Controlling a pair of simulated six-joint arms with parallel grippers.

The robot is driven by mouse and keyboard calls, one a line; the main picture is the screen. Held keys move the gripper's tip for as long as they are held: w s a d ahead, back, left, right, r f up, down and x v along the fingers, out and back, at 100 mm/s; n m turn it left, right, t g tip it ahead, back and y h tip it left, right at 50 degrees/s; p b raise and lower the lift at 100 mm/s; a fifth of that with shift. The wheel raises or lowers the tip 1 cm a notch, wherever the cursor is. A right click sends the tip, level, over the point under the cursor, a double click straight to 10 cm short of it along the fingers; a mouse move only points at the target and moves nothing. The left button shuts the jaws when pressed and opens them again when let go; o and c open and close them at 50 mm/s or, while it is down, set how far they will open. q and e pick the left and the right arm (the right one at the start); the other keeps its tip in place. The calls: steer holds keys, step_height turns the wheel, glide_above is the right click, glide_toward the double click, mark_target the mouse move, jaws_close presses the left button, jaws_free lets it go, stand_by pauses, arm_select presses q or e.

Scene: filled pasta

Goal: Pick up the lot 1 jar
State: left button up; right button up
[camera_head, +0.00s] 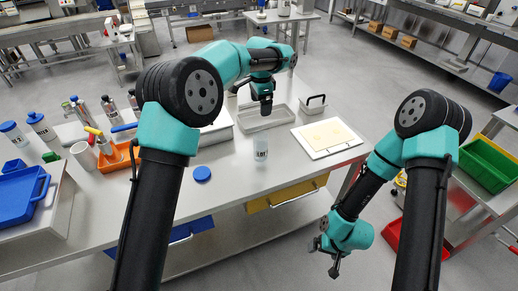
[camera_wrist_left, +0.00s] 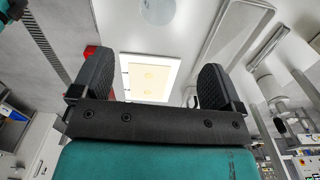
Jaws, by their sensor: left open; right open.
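The lot 1 jar appears to be the small clear jar (camera_head: 261,152) with a white label reading "LOT", its number too small to read. It stands upright near the table's front edge. My left gripper (camera_head: 266,108) is open and empty, behind the jar and above the metal tray. In the left wrist view, my left gripper (camera_wrist_left: 155,62) shows two spread fingers with nothing between them. A pale round shape (camera_wrist_left: 158,10) at the top edge there may be the jar. My right gripper (camera_head: 325,260) hangs low, beyond the table's front edge, away from the jar.
A shallow metal tray (camera_head: 247,127) lies behind the jar. A white board with a yellow sheet (camera_head: 328,136) lies to its right, a blue lid (camera_head: 202,174) to its left. Bottles and an orange caddy (camera_head: 119,160) stand further left. Table around the jar is clear.

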stand_by(0.3)
arm_select(q)
glide_above(261, 147)
steer(key=w, duration=0.4)
step_height(261, 147, down, 12)
steer(key=shift+s+a+f, duration=0.1)
steer(key=shift+s+a, duration=0.05)
steer(key=shift+s, duration=0.1)
steer(key=shift+s+f, duration=0.2)
steer(key=shift+f, duration=2.35)
steer(key=c, duration=1.1)
